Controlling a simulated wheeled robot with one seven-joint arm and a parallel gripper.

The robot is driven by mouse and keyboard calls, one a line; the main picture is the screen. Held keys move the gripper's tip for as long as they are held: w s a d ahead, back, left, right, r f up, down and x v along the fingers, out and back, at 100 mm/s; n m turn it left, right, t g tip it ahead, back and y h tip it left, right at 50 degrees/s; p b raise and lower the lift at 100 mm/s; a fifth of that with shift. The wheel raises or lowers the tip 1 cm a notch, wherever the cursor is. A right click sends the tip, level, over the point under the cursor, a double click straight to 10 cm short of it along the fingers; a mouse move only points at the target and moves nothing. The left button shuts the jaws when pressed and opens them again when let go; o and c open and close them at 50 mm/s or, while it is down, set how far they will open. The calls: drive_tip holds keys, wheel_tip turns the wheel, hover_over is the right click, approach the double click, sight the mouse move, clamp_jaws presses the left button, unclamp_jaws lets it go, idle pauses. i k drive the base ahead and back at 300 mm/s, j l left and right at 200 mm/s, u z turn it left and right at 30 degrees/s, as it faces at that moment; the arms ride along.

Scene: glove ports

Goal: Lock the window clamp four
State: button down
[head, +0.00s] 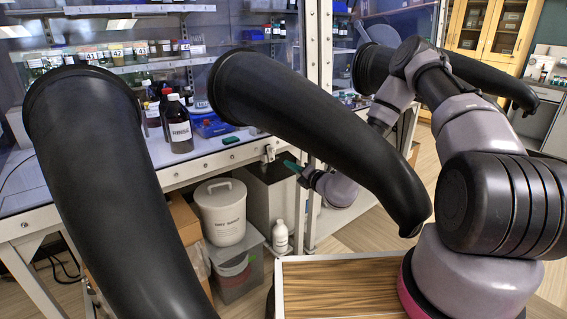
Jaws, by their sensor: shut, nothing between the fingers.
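A small metal clamp (268,154) sits on the pale lower frame rail of the glove box, just left of the corner post. No number on it can be read, and its lever position is too small to tell. My gripper (291,166) shows teal fingertips a little to the right of and below the clamp. It looks shut and empty. It appears apart from the clamp, but the depth between them is hard to judge. The middle black glove (310,125) hides part of my wrist and the rail to the right of the clamp.
More black gloves stick out at the left (100,170) and right (375,68). Below the rail stand a white bucket (221,212), a grey cabinet (270,195) and a white bottle (280,237). Bottles, including a dark one (178,128), are behind the window.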

sight(268, 148)
drive_tip(key=l, duration=0.75)
drive_tip(key=k+l, duration=0.15)
drive_tip(key=l, duration=0.6)
